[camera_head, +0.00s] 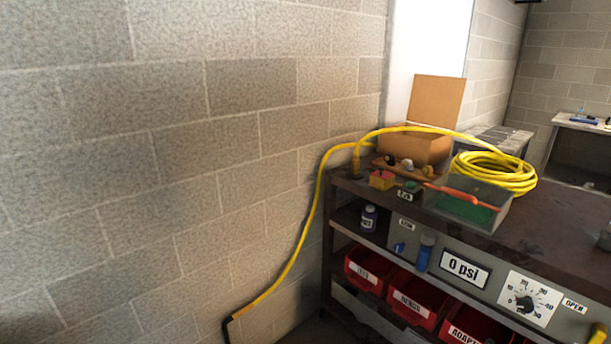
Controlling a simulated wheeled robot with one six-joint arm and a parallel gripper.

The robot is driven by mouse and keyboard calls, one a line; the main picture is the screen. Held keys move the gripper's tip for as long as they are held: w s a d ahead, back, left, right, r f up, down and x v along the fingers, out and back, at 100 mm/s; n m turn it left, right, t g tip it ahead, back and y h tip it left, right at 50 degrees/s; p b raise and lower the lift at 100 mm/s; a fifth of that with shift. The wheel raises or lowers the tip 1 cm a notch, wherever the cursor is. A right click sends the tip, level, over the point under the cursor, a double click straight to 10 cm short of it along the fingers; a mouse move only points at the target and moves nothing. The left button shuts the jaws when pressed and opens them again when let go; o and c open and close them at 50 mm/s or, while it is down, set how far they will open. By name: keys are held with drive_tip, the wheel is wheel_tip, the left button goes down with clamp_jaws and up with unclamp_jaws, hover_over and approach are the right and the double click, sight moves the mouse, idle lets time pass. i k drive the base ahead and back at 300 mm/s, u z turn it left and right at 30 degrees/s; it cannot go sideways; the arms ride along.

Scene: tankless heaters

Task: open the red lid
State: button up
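My gripper is not in view.
A block wall (190,150) fills the left.

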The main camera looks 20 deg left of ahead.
sight(381, 173)
drive_tip(key=u, duration=0.4)
drive_tip(key=k, duration=0.6)
drive_tip(key=u, duration=0.7)
drive_tip(key=i, duration=1.35)
drive_tip(key=z, duration=0.45)
